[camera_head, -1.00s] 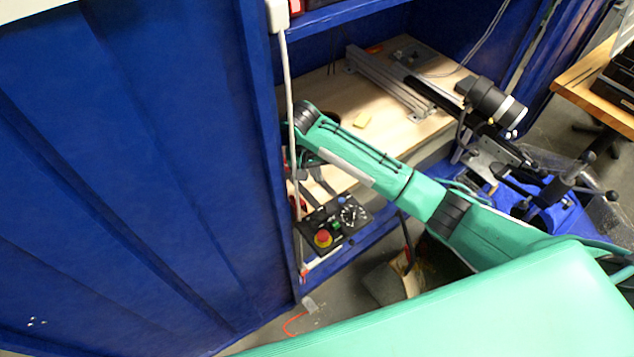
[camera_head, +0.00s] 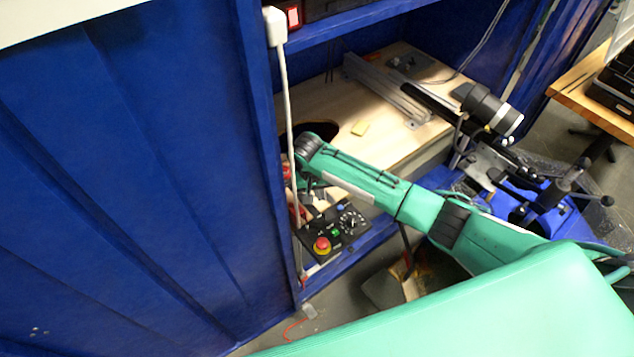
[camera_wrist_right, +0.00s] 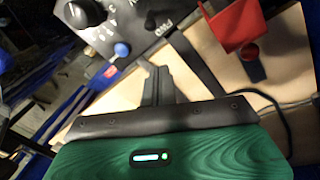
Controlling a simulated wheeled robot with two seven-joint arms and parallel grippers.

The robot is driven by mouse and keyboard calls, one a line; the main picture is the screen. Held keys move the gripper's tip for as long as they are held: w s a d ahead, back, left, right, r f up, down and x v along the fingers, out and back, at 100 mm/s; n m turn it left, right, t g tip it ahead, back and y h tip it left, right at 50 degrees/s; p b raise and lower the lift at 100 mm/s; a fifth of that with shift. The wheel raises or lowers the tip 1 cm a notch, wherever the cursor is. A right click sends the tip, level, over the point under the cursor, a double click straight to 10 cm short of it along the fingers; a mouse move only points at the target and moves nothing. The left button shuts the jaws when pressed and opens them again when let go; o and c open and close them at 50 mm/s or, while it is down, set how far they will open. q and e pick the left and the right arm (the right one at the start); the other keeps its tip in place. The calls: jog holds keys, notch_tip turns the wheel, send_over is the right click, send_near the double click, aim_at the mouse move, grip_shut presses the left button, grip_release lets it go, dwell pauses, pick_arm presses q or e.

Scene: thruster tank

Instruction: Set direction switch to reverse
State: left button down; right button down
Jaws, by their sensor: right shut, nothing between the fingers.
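My left gripper is out of view.
A black knob (camera_wrist_right: 80,12) with a dial is on the panel. A red object (camera_wrist_right: 232,25) is near the fingers at the right. The blue cabinet wall (camera_head: 150,180) and white cable (camera_head: 287,110) stand close on the left.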

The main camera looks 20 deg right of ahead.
aim_at(324, 217)
jog(key=shift+d+f, duration=0.25)
jog(key=shift+f, duration=0.75)
jog(key=s, duration=0.1)
jog(key=s+p, duration=0.1)
jog(key=s+a+r+p, duration=0.1)
jog(key=shift+r, duration=0.1)
jog(key=shift+s, duration=0.4)
